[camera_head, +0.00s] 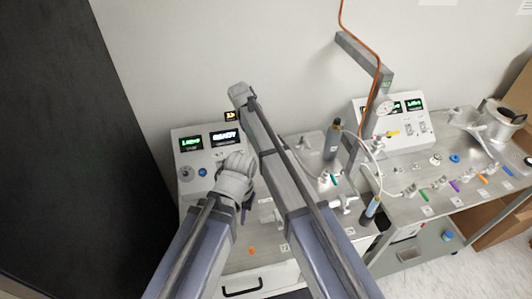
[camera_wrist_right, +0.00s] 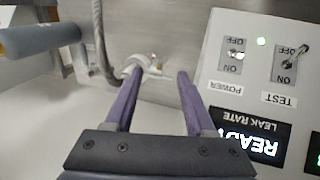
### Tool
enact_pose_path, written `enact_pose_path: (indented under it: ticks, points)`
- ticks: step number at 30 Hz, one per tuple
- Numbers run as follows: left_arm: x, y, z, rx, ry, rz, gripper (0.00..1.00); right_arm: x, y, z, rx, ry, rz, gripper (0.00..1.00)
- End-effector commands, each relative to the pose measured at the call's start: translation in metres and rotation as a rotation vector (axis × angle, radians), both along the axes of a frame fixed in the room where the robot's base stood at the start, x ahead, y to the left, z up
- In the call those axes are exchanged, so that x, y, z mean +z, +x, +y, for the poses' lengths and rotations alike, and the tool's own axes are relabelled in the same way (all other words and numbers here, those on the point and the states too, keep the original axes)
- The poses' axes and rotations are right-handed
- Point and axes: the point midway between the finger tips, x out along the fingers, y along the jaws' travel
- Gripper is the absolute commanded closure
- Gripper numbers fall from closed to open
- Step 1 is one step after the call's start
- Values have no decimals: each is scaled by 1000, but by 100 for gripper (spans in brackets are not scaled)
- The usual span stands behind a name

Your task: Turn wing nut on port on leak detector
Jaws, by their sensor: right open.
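The leak detector (camera_head: 208,150) stands at the left of the bench, its front panel lit with green and white "READY" displays. In the right wrist view its panel (camera_wrist_right: 262,95) is upside down at the right, with power and test switches. A pale clamped port (camera_wrist_right: 136,65) with a small brassy wing nut (camera_wrist_right: 155,62) shows just beyond my right fingers. My right gripper (camera_wrist_right: 159,74) is open, its purple fingers apart; contact with the port is unclear. In the head view my right arm hides it. My left gripper (camera_head: 246,207) is low before the detector; its jaws are unclear.
A grey hose (camera_wrist_right: 100,45) and a dark cylinder (camera_wrist_right: 40,40) are close to the port. A dark panel fills the far left.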

Motion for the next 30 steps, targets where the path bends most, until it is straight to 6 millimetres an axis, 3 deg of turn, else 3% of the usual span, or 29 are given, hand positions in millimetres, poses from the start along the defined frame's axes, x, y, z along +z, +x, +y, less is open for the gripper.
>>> enact_pose_path:
  ticks: [16, 28, 30]
  points:
    - [-65, 0, 0, -5, 1, 0, 73, -65, 3, -17, 0, 2, 0, 45]
    - [-70, 0, 0, -5, 1, 0, 73, -70, 4, -20, 0, 2, 0, 45]
    - [-70, 0, 0, -5, 1, 0, 73, -70, 4, -20, 0, 2, 0, 52]
